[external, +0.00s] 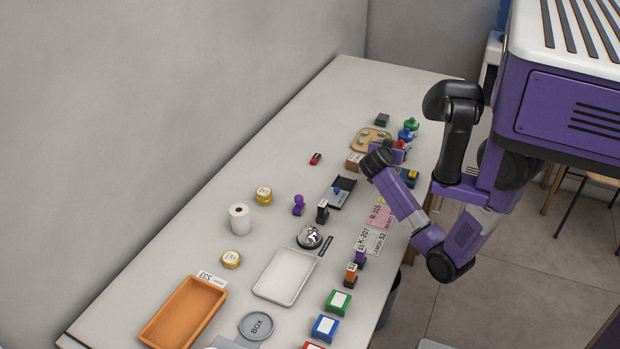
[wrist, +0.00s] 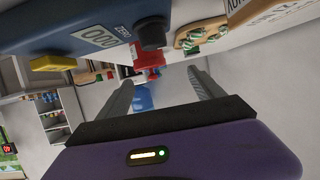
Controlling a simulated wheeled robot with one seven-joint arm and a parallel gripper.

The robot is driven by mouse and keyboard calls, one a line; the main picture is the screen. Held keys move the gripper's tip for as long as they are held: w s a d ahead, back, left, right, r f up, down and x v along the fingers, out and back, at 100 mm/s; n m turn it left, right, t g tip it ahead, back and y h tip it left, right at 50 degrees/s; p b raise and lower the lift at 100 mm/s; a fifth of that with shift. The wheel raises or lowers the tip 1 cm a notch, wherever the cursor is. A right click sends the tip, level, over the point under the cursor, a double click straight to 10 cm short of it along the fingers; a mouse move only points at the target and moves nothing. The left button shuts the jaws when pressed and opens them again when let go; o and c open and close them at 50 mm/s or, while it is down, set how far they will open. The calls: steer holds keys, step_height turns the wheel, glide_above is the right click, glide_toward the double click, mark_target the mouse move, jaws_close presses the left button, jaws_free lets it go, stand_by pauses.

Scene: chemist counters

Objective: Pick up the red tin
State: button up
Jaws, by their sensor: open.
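A small red object (external: 398,143), the likeliest red tin, shows just past my gripper (external: 402,149) at the far right of the counter. My gripper and wrist partly hide it. In the wrist view a red object (wrist: 149,60) shows beyond the fingers, its outline partly cut by a dark knob. My gripper (wrist: 195,72) is open, with its two grey fingers apart and nothing held between them. A second red-topped box (external: 313,346) is cut off at the bottom edge of the external view. I cannot tell for sure which red thing is the tin.
Blue (external: 406,134) and green (external: 411,124) containers stand beside the small red object. A wooden tray (external: 357,145) lies to their left.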

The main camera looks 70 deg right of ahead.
steer(key=shift+s+f, duration=0.5)
steer(key=shift+f, duration=0.05)
steer(key=shift+s+d+f, duration=0.1)
steer(key=shift+f, duration=0.1)
steer(key=x, duration=0.3)
steer(key=f+p+x, duration=0.1)
steer(key=x, duration=0.3)
steer(key=shift+s, duration=0.2)
steer(key=shift+c, duration=0.3)
steer(key=c, duration=1.4)
steer(key=shift+c, duration=0.5)
steer(key=shift+r, duration=0.15)
